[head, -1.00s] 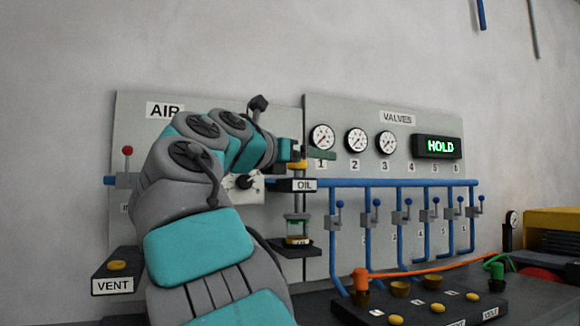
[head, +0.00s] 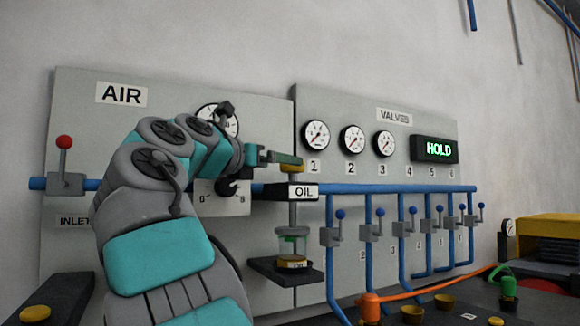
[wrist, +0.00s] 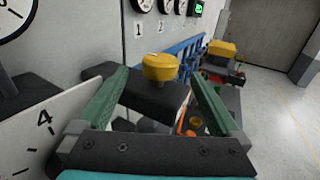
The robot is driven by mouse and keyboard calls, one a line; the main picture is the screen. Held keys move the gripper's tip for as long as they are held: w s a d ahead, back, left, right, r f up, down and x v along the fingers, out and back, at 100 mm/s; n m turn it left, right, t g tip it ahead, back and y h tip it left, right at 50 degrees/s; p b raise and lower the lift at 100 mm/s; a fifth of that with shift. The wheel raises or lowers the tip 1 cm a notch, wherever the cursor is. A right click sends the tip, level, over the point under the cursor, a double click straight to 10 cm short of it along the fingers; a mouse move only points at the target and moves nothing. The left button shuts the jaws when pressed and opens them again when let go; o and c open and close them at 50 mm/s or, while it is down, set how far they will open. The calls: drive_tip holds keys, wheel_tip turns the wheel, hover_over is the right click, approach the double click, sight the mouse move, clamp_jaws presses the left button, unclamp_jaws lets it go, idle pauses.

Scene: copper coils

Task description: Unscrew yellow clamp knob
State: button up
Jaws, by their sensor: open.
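The yellow clamp knob (head: 292,168) sits on top of a thin post above the black OIL bracket (head: 292,190). Below it a glass jar with green contents (head: 291,243) stands on a black shelf. My gripper (head: 298,162) is at the knob's height in the head view, and one green finger partly covers the knob. In the wrist view the knob (wrist: 160,67) appears between the two spread green fingers of my gripper (wrist: 160,76), with visible space on both sides. Nothing is held. I cannot tell how far the knob is from the fingertips in depth.
The AIR panel (head: 75,200) has a red-tipped lever (head: 64,150) at left. The VALVES panel (head: 450,130) carries gauges, a HOLD display (head: 435,149) and blue levers on blue pipes. An orange hose (head: 430,288) crosses the bench at lower right.

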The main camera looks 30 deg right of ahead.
sight(293, 173)
drive_tip(key=x, duration=0.6)
drive_tip(key=shift+w+d, duration=0.1)
drive_tip(key=shift+d, duration=0.25)
drive_tip(key=c, duration=1.3)
drive_tip(key=shift+c, duration=0.2)
